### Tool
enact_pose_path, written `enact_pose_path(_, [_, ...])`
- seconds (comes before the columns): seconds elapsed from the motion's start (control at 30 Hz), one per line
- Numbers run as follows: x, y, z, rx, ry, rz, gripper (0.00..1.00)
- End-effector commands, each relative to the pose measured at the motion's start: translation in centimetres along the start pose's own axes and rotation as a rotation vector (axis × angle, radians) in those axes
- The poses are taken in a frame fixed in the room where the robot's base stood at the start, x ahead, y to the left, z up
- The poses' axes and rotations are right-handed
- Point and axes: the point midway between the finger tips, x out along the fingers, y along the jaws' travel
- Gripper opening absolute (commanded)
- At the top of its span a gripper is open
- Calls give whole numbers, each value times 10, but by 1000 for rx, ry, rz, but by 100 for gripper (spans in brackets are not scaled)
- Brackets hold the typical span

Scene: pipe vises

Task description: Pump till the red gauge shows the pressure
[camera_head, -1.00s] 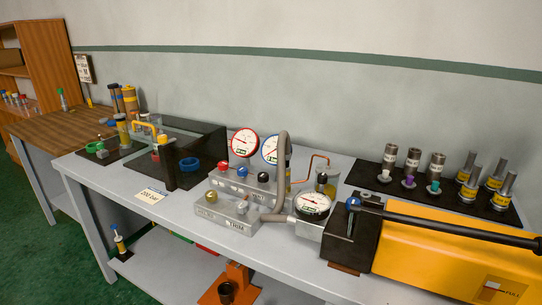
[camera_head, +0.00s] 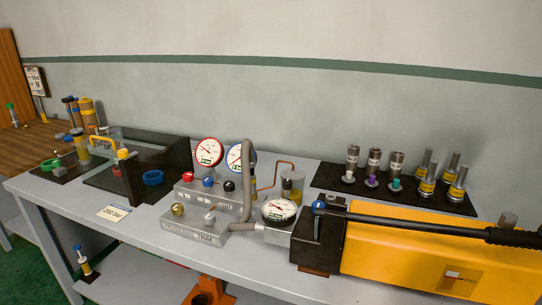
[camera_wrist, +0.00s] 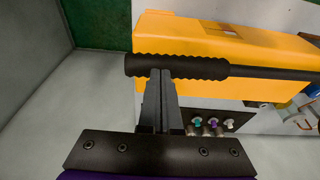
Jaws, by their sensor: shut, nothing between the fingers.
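The red gauge (camera_head: 209,152) stands on the grey manifold block; its needle reading is too small to make out. A blue gauge (camera_head: 238,158) stands beside it, and a black-rimmed gauge (camera_head: 279,210) sits by the pump. The yellow pump (camera_head: 420,255) has a long black lever (camera_head: 420,222) lying low across its top. In the wrist view, my gripper (camera_wrist: 160,80) is shut and empty, its fingertips against or just beside the lever's ribbed grip (camera_wrist: 185,67); contact is unclear. My gripper is not visible in the head view.
A card (camera_head: 114,213) reading "200 bar" lies at the bench's front edge. Red, blue and black knobs sit on the manifold, with a block marked "TRIM" (camera_head: 196,228) in front. Several fittings stand on a black mat (camera_head: 330,178) behind the pump.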

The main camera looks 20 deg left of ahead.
Motion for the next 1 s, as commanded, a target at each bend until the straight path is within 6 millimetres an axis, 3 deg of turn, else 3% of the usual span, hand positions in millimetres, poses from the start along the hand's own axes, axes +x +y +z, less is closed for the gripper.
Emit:
enact_pose_path(0.03, [-16, -1, -4, 0, 0, 0, 0])
enact_pose_path(0.17, [-36, -3, -9, -1, 3, 1, 0])
enact_pose_path(0.47, [-47, -5, -12, -1, 6, 2, 0])
enact_pose_path(0.83, [-101, -20, -26, -2, 7, 2, 0])
enact_pose_path(1.0, [-116, -26, -31, -2, 8, 3, 0])
